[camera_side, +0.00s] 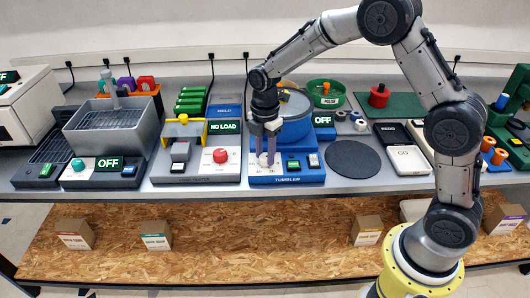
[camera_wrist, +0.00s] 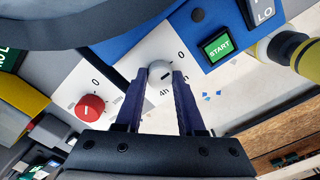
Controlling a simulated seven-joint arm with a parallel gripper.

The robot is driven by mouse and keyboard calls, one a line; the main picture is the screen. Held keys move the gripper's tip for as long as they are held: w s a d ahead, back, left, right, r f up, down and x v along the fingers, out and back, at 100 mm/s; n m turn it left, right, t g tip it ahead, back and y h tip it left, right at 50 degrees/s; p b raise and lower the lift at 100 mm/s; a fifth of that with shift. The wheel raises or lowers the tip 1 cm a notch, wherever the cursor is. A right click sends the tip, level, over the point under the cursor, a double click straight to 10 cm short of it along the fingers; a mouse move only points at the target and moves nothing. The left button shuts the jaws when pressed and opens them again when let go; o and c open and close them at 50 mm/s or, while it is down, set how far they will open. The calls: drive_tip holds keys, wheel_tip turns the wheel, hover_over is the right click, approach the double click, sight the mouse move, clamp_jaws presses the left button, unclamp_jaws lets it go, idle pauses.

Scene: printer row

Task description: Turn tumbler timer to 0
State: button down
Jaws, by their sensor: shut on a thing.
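The tumbler (camera_side: 292,128) is a blue machine with a drum, a display reading OFF (camera_side: 322,120) and a front panel labelled TUMBLER. Its timer knob (camera_wrist: 160,73) is a round white dial with a dark pointer mark. It sits on a white scale plate with 0 at the upper right and 4h below. My gripper (camera_wrist: 160,85) is shut on this knob, one purple finger on each side. The pointer appears to face the 0 side, but its exact setting is hard to read. In the side view my gripper (camera_side: 265,158) points down at the panel's left part, and the fingers partly hide the knob.
A green START button (camera_wrist: 217,46) lies right of the knob. Left of the tumbler stands a tester with a red knob (camera_side: 220,156) and a NO LOAD display (camera_side: 226,127). A dark round pad (camera_side: 351,159) lies to the right.

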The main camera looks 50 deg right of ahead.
sight(265, 156)
drive_tip(key=shift+r, duration=0.1)
drive_tip(key=c, duration=0.5)
unclamp_jaws()
wheel_tip(265, 156, up, 14)
drive_tip(key=shift+f, duration=0.15)
idle(0.3)
